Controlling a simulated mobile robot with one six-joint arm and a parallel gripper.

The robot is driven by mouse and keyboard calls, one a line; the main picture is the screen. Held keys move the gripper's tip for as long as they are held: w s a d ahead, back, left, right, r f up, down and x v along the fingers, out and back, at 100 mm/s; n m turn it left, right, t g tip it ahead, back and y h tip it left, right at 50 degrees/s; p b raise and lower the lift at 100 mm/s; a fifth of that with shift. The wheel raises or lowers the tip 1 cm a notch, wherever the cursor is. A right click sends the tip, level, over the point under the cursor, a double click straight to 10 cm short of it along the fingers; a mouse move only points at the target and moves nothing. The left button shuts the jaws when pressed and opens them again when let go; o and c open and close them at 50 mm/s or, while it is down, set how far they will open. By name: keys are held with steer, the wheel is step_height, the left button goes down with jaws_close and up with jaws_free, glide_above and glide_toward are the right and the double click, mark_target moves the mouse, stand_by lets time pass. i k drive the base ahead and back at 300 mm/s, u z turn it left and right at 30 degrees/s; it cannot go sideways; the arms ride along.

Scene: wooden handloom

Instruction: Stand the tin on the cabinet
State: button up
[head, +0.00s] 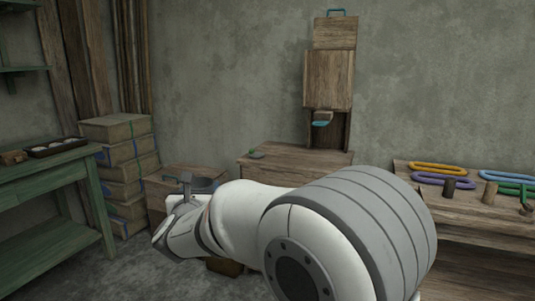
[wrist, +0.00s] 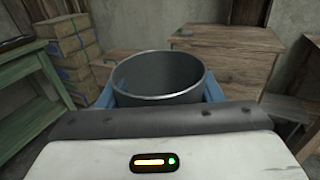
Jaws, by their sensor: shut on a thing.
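A round grey metal tin (wrist: 158,78), open at the top, is held between the blue fingers of my gripper (wrist: 160,92) in the wrist view. The tin looks upright and its inside looks empty. In the head view the tin (head: 204,186) shows partly beyond my arm, which hides its lower part. A wooden cabinet (head: 295,163) stands against the back wall, to the right of and beyond the tin; its front is mostly hidden by my arm. Its top also shows in the wrist view (wrist: 228,45), with the tin apart from it.
A small dark object (head: 257,155) lies on the cabinet top's left part. A tall wooden piece (head: 329,75) rises at its back. A lower wooden chest (head: 168,181), stacked boxes (head: 120,165) and a green table (head: 45,173) stand left. A bench (head: 460,210) with coloured loops stands right.

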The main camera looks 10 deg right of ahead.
mark_target(280, 158)
steer(key=i, duration=2.1)
steer(key=z, duration=1.05)
